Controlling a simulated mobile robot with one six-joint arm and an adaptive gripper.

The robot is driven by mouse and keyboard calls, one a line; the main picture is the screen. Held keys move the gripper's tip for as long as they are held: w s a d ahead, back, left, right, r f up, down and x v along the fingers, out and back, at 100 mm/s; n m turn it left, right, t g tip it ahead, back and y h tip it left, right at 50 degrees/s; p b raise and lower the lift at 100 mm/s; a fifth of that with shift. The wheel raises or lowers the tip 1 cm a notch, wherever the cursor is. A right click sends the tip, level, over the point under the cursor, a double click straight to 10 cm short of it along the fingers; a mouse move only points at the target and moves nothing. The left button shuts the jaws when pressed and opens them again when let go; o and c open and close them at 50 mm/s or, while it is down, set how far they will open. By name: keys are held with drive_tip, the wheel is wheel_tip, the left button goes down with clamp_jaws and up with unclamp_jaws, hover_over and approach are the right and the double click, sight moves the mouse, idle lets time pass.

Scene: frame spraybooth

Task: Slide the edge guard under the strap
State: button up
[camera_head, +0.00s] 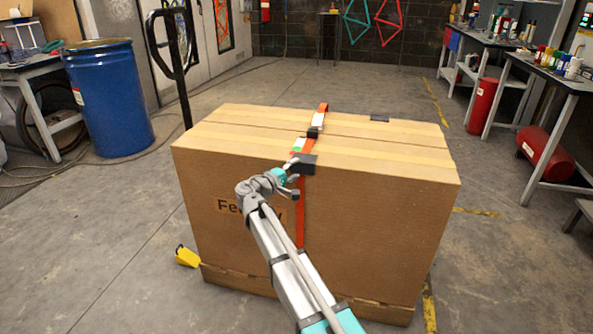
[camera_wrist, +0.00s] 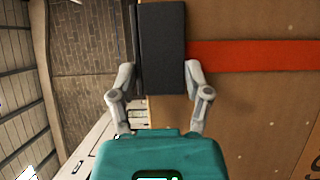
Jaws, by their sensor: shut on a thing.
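The black edge guard (camera_head: 302,164) is at the top front edge of a large cardboard box (camera_head: 370,215). In the wrist view, the edge guard (camera_wrist: 162,50) is a dark folded piece between my fingers. My gripper (camera_head: 291,180) is shut on it; the fingers (camera_wrist: 159,82) show on either side of its near end. The orange-red strap (camera_head: 300,212) runs over the box top and down its front. In the wrist view the strap (camera_wrist: 250,56) stops at the guard's edge, and the guard hides the part there. I cannot tell whether the guard touches the box.
A black buckle (camera_head: 314,132) sits on the strap on the box top. Another small black piece (camera_head: 379,118) lies at the box's back edge. A blue drum (camera_head: 108,98) and a pallet jack handle (camera_head: 172,45) stand left. Workbenches (camera_head: 545,75) stand right. Floor around the box is mostly clear.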

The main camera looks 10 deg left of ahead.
drive_tip(key=o, duration=0.9)
drive_tip(key=shift+s, duration=0.1)
drive_tip(key=shift+v, duration=5.95)
drive_tip(key=shift+a, duration=0.1)
